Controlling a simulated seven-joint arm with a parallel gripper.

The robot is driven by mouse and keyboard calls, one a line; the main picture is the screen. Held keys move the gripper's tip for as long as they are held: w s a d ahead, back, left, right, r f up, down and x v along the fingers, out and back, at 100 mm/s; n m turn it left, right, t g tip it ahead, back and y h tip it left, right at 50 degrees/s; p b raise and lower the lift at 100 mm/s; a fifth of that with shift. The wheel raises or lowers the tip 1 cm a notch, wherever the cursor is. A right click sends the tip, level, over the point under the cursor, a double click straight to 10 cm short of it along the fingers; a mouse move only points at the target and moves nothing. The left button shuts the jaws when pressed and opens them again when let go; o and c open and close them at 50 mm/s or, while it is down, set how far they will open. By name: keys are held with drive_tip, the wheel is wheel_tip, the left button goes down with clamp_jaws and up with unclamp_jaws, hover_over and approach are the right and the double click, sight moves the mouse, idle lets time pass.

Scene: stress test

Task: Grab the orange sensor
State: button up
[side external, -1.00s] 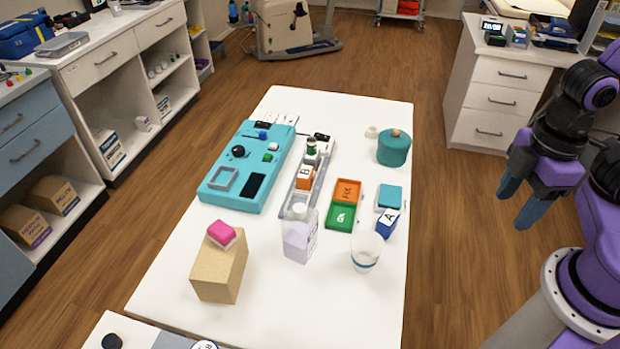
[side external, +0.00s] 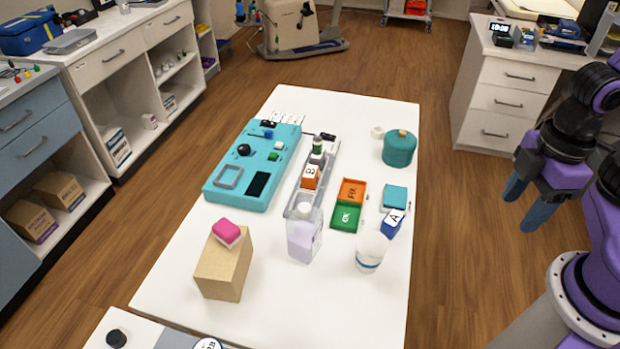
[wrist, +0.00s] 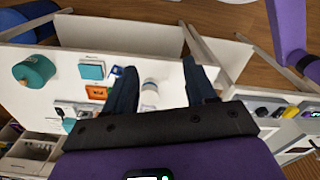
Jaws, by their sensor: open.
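The orange sensor (side external: 310,176), a small block with a white top marked B, sits in the grey tray (side external: 328,160) in the middle of the white table. My gripper (side external: 524,210) is open and empty, held to the right of the table, well apart from the sensor. In the wrist view its two dark blue fingers (wrist: 165,92) are spread, with a white cup (wrist: 149,95) showing between them. I cannot make out the sensor in the wrist view.
A teal device panel (side external: 258,160) lies left of the tray. Orange (side external: 352,190) and green (side external: 346,216) bins, a blue block marked A (side external: 392,224), a clear bottle (side external: 304,238) and a teal pot (side external: 399,148) stand around it.

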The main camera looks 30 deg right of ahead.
drive_tip(key=o, duration=0.3)
drive_tip(key=m+t+y, duration=0.4)
drive_tip(key=t+y, duration=0.4)
approach(317, 173)
drive_tip(key=x, duration=0.9)
drive_tip(key=shift+w+a+f, duration=0.1)
drive_tip(key=shift+w+f, duration=0.2)
